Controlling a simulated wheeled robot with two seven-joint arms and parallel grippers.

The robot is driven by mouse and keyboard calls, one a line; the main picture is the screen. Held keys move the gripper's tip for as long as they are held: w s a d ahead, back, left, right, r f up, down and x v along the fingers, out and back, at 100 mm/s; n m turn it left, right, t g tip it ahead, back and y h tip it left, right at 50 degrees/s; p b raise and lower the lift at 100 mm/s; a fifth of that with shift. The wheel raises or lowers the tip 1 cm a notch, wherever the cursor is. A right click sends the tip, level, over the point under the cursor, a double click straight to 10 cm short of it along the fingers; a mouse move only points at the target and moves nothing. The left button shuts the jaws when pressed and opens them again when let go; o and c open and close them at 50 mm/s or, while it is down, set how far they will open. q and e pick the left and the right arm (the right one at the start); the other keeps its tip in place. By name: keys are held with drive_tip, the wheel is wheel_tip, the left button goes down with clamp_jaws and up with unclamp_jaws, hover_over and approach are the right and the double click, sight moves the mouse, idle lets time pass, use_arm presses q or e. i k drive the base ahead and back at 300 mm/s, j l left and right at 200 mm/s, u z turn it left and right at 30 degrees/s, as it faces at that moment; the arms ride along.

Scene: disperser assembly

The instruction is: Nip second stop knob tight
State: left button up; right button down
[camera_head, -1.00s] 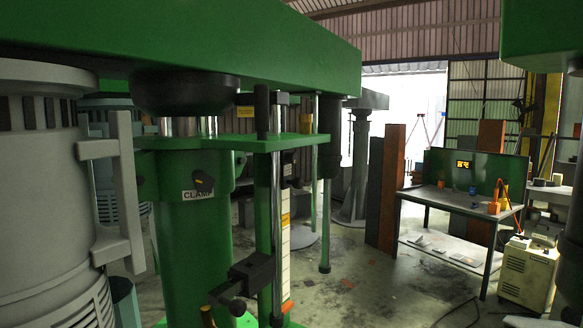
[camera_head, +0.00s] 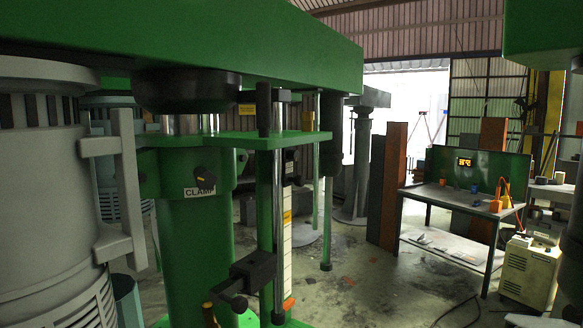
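A black stop block (camera_head: 252,270) sits low on the upright rod (camera_head: 277,190) of the green disperser. A second black knob (camera_head: 205,178) is on the green column (camera_head: 195,235), above a CLAMP label (camera_head: 200,190). A scale strip (camera_head: 287,225) runs beside the rod. No other stop knob can be made out with certainty. Neither of my grippers is in view.
A grey motor housing (camera_head: 45,190) with a handle fills the left. A green beam (camera_head: 200,35) crosses overhead. A workbench (camera_head: 455,200) with an orange cup and a cream cabinet (camera_head: 530,270) stand at the right. Floor between the machine and bench is mostly open.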

sight(293, 155)
drive_tip(key=i+j, duration=0.6)
drive_tip(key=i, duration=0.2)
